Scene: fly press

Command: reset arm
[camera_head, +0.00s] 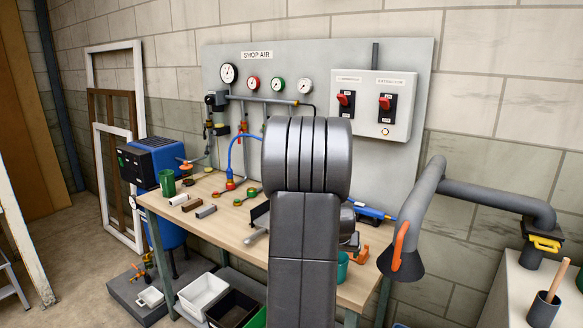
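My arm stands in the middle of the head view, a dark grey upright link topped by a wide ribbed joint. It covers the middle of the wooden workbench (222,224) and part of the grey SHOP AIR panel (345,55). My gripper does not show in this view, so I cannot see whether it holds anything. No fly press can be made out.
A blue machine (165,158) stands left of the bench. Small parts and a green cup (167,183) lie on the bench top. White (203,292) and black bins sit below. A grey extractor hood (402,262) hangs at right.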

